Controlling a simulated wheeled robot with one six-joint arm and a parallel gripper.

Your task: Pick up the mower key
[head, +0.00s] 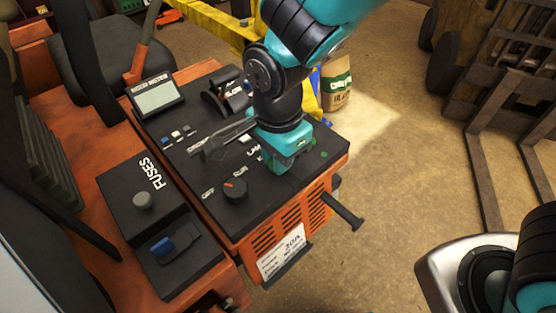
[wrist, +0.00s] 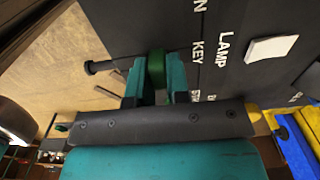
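The mower key shows in the wrist view as a green, rounded head (wrist: 156,68) beside the KEY label on the black panel. My gripper (wrist: 157,82) has one teal finger on each side of it, with no clear gap showing between the fingers and the green head. In the head view, my gripper (head: 284,150) is low over the right part of the black panel (head: 205,140), and it hides the key there. I cannot tell whether the key is still in the panel.
A dark knob (head: 235,189) and a display (head: 157,97) are on the panel. A fuse box (head: 135,193) and a blue-handled switch (head: 168,246) stand to its left. A black lever (head: 343,211) sticks out at the right. Open floor (head: 400,200) lies beyond it.

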